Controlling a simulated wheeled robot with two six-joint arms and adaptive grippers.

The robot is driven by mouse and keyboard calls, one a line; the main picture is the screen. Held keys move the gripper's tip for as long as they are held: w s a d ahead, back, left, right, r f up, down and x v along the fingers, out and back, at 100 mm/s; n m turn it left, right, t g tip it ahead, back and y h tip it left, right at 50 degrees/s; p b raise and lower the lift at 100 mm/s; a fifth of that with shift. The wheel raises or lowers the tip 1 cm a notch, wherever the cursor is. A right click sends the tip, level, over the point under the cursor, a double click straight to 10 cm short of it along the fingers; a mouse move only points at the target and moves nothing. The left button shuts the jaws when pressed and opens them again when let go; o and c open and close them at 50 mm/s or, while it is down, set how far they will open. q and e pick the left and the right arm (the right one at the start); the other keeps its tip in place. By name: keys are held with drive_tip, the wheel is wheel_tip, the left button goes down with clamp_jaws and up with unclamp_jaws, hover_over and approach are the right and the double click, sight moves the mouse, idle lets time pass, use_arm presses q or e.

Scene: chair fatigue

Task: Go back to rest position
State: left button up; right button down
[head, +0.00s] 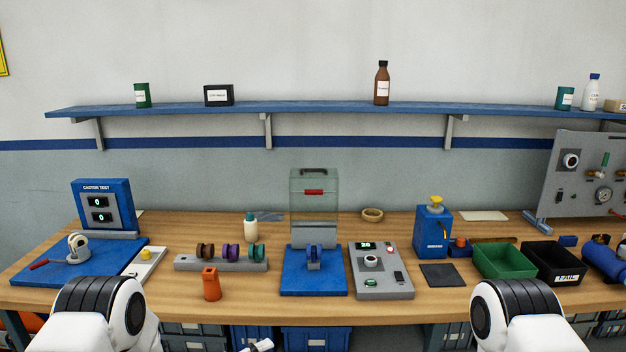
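My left arm shows only as a white and black link at the bottom left, and my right arm as a similar link at the bottom right. Neither gripper can be made out in the head view. A small white and dark part shows at the bottom edge left of centre; I cannot tell what it belongs to. The wooden workbench (330,311) spans the picture beyond my arms. On it stand a caster test unit (104,205) at the left, a blue fixture with a clear guard (315,278) in the middle, and a grey control box (381,270).
A grey panel (588,178) stands at right. A blue shelf (310,109) hangs above.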

use_arm(q)
drive_tip(key=s+a+f+g+y, duration=0.2)
drive_tip(key=s+a+f+y, duration=0.25)
drive_tip(key=s+f, duration=0.4)
drive_tip(key=s+a+f+g+y, duration=0.1)
drive_tip(key=s+a+f+y, duration=0.2)
drive_tip(key=s+f+y, duration=0.5)
drive_tip(key=s+a+m+g, duration=0.3)
drive_tip(key=s+m, duration=0.1)
drive_tip(key=s, duration=0.7)
drive_tip(key=s+a+m+g+y, duration=0.1)
drive_tip(key=s+a+m+g, duration=0.2)
drive_tip(key=s, duration=0.8)
drive_tip(key=shift+a+m+g+b, duration=0.2)
drive_tip(key=shift+m+g+b, duration=0.15)
drive_tip(key=shift+m+g, duration=0.35)
